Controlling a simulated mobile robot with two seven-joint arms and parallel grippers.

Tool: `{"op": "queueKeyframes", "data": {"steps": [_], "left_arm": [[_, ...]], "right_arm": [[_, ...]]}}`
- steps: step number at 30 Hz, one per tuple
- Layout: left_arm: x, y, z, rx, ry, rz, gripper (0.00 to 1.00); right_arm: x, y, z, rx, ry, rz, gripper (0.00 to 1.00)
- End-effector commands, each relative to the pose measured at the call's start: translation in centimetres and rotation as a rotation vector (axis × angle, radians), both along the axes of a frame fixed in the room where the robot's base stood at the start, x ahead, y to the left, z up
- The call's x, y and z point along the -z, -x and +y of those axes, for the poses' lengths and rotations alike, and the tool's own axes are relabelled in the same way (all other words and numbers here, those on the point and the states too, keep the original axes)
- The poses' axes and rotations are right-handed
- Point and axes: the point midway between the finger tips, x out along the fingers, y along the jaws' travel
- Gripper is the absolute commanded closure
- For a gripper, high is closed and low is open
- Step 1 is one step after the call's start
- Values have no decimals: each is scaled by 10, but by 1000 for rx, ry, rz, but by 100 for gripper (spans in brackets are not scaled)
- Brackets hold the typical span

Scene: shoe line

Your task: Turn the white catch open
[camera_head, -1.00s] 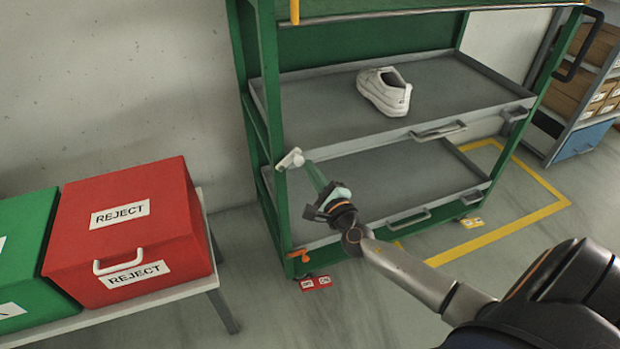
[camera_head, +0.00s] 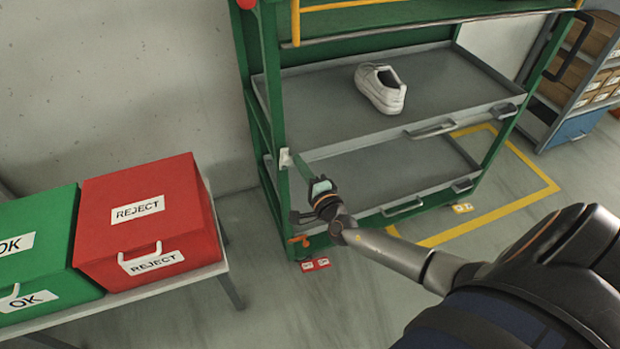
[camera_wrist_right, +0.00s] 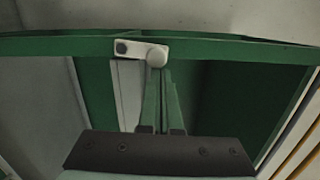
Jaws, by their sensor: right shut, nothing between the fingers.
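The white catch (camera_head: 286,158) sits on the front left post of the green rack, beside the lower tray. In the right wrist view the catch (camera_wrist_right: 140,50) is a short white plate with a dark screw at one end and a round knob at the other. It lies along the green bar there. My right gripper (camera_head: 299,163) reaches to the catch from the right. Its long green fingers (camera_wrist_right: 161,78) are shut and empty, with their tips at the knob; I cannot tell whether they touch it. My left gripper is not in view.
A white shoe (camera_head: 380,88) stands on the upper grey tray (camera_head: 330,110). The lower tray (camera_head: 375,172) looks empty. A red REJECT box (camera_head: 150,225) and a green OK box (camera_head: 45,250) stand on a bench at left. An orange handle (camera_head: 299,240) is low on the post.

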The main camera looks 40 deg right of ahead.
Motion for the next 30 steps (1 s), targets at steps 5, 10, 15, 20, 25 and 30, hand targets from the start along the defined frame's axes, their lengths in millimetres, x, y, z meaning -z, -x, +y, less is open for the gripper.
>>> {"op": "queueKeyframes", "data": {"steps": [5,10,15,20,25,30], "left_arm": [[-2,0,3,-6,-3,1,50],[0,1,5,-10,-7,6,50],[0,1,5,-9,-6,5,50],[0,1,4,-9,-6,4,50],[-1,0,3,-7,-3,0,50],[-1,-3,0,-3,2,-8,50]], "right_arm": [[-2,-1,3,-1,-1,-1,100],[-2,-1,4,0,-2,-1,100],[-2,-1,4,0,-2,-1,100],[-2,-1,4,0,-2,-1,100],[-2,-2,1,0,-1,-1,100],[-3,-7,-16,1,2,-2,100]]}}
